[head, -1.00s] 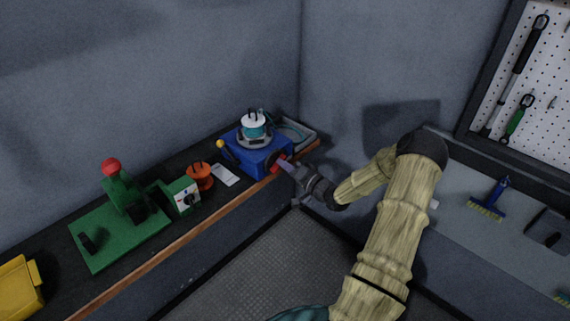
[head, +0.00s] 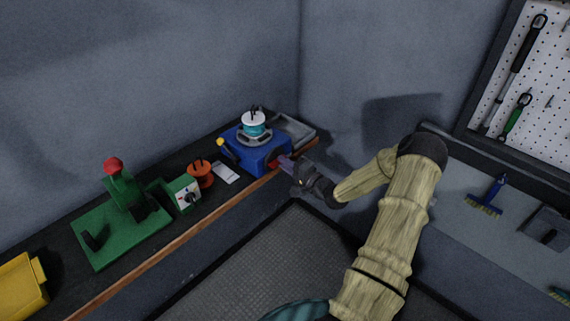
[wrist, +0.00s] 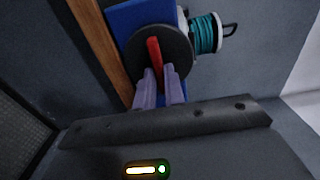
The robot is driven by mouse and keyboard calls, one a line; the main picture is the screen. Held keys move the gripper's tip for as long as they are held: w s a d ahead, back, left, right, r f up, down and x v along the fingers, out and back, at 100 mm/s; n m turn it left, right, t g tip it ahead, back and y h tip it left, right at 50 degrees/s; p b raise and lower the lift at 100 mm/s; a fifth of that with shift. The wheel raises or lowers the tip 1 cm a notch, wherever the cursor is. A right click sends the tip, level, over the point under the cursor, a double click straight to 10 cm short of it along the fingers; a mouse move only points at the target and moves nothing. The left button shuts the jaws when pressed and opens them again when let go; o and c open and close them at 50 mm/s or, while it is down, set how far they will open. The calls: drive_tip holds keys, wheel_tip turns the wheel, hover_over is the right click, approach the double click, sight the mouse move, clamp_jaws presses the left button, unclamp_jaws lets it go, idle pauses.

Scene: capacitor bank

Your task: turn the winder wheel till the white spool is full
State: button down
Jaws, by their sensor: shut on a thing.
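The blue winder (head: 256,154) stands at the far right end of the bench. The white spool (head: 253,117) sits on top of it with teal wire wound around it. In the wrist view the spool (wrist: 204,33) shows teal wire between white flanges. The dark winder wheel (wrist: 178,52) is on the winder's front face, with a red handle (wrist: 154,52). My gripper (wrist: 160,78) has its two pale purple fingers on either side of the red handle, shut on it. In the head view my gripper (head: 283,163) is at the winder's front, partly hiding the wheel.
A grey tray (head: 301,127) lies behind the winder. A white card (head: 225,172), an orange spool (head: 200,172), a green-and-white box (head: 186,194), a green press (head: 122,190) and a yellow bin (head: 20,284) stand to its left. Walls close in behind the corner.

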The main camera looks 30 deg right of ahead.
drive_tip(key=c, duration=1.5)
unclamp_jaws()
drive_tip(key=shift+s, duration=0.1)
drive_tip(key=b+v, duration=0.3)
drive_tip(key=v, duration=1.4)
drive_tip(key=shift+s+d, duration=0.1)
drive_tip(key=shift+s, duration=0.05)
